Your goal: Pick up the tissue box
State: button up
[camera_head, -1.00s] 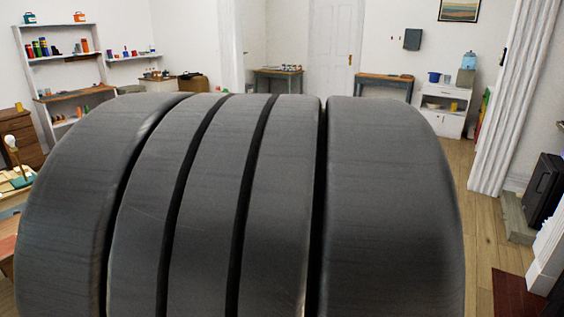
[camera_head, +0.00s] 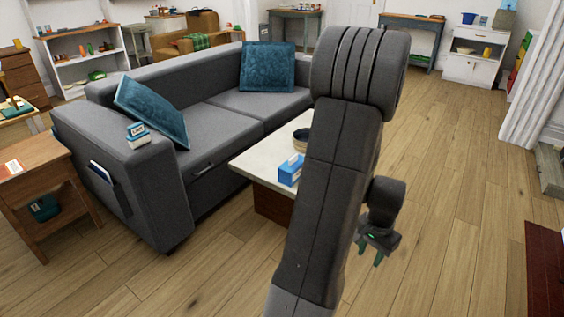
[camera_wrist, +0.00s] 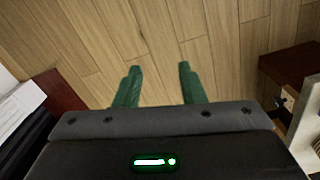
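A blue box with a white tuft on top, which looks like the tissue box (camera_head: 290,173), stands on the near end of the pale-topped coffee table (camera_head: 258,168). My gripper (camera_head: 370,258) hangs over the floor to the right of the table, beyond my upright arm, apart from the box. In the wrist view its two green fingers (camera_wrist: 157,80) are spread with only bare floor between them, so it is open and empty. The box is not seen in the wrist view. My arm hides the table's right part.
A grey sofa (camera_head: 205,130) with teal cushions stands behind and left of the table. A small labelled box (camera_head: 138,133) sits on its arm. A dark bowl (camera_head: 301,138) is on the table, partly hidden. A wooden side table (camera_head: 45,170) is at left.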

aim_at(289, 173)
jog(key=i+u, duration=0.25)
jog(key=i, duration=0.65)
jog(key=i+l+u, duration=0.2)
jog(key=i, duration=0.75)
jog(key=j, duration=0.15)
